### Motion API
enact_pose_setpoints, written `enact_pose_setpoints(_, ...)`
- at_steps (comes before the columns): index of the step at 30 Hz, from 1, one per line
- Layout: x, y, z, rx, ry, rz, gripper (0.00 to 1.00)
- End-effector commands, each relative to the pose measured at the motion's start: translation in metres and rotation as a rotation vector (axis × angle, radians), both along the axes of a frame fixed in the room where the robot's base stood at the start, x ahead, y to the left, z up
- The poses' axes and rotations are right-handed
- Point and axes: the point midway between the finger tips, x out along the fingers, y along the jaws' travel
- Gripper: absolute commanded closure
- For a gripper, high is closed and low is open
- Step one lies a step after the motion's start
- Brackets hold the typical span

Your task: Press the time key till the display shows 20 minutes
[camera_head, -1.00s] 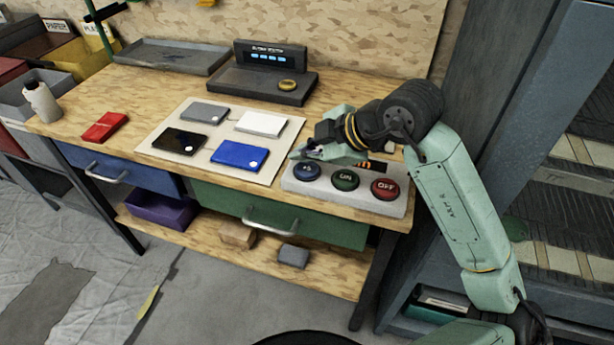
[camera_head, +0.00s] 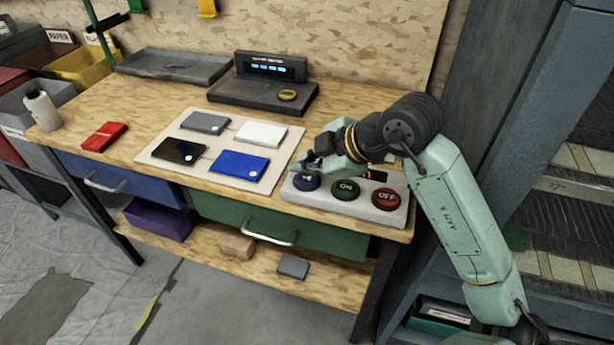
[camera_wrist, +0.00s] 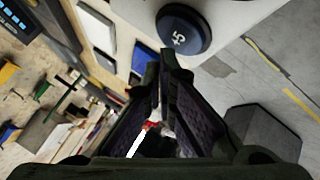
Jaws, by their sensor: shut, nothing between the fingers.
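The blue round key (camera_head: 306,182), marked +5 in the wrist view (camera_wrist: 184,30), is the leftmost of three on a pale control box (camera_head: 372,212). Beside it are a green ON key (camera_head: 345,190) and a red OFF key (camera_head: 386,198). My gripper (camera_head: 303,169) is shut and empty, its fingertips at the far edge of the blue key. In the wrist view the tips appear just beside the key; I cannot tell whether they touch it. The box's small display (camera_head: 376,175) shows a bit of orange behind my gripper; its digits are unreadable.
A pale mat (camera_head: 226,186) with several flat coloured boxes lies left of the control box. A dark console (camera_head: 262,93) with a lit blue display stands behind. A red box (camera_head: 104,136) and white bottle (camera_head: 42,110) are farther left. A dark cabinet stands right.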

Motion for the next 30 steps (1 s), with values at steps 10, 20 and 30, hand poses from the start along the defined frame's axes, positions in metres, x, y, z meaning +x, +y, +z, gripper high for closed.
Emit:
enact_pose_setpoints(10, 0.0, 0.0, 0.0, 0.0, 0.0, 0.0, 1.0)
enact_pose_setpoints(20, 0.0001, -0.0001, -0.0067, 0.0, 0.0, 0.0, 1.0)
enact_pose_setpoints(30, 0.0001, -0.0001, -0.0085, 0.0, 0.0, 0.0, 1.0)
